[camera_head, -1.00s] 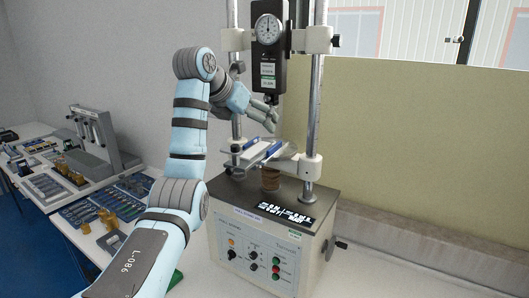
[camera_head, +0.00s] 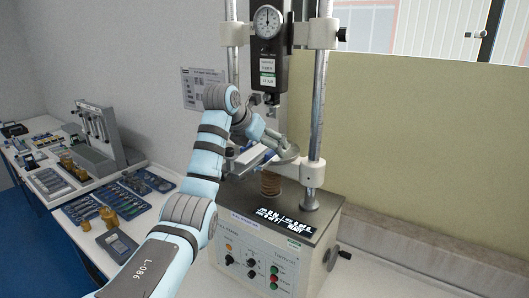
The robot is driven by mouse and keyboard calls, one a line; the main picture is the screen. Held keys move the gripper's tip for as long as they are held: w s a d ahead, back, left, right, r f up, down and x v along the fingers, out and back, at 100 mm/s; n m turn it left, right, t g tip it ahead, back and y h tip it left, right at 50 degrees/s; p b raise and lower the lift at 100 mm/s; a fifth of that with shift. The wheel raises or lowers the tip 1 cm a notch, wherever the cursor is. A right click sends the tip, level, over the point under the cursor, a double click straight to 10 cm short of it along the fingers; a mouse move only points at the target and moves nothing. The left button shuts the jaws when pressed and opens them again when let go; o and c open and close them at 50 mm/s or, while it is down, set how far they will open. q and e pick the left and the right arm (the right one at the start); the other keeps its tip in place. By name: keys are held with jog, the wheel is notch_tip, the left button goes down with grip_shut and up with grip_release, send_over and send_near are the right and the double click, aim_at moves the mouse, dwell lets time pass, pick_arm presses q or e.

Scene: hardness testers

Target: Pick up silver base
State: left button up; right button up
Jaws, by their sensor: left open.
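A silver, round, dish-like piece (camera_head: 290,157), which looks like the silver base, sits at the middle of the hardness tester between its two posts. My left gripper (camera_head: 278,143) reaches in from the left, just under the tester's dial gauge. It is open, with its fingers at or just above the silver piece. I cannot tell whether they touch it. The fingers and wrist hide part of the piece. My right gripper is not in view.
The hardness tester (camera_head: 268,252) has two chrome posts, a dial gauge (camera_head: 267,22) and a coiled brown column (camera_head: 271,185) below the silver piece. On the left, a table holds another device (camera_head: 98,130), tool trays (camera_head: 103,196) and brass weights (camera_head: 109,218).

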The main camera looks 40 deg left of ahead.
pick_arm(q)
jog(key=shift+s+r, duration=0.15)
jog(key=shift+s, duration=0.15)
jog(key=c, duration=1.8)
jog(key=shift+r, duration=0.15)
jog(key=shift+c, duration=0.2)
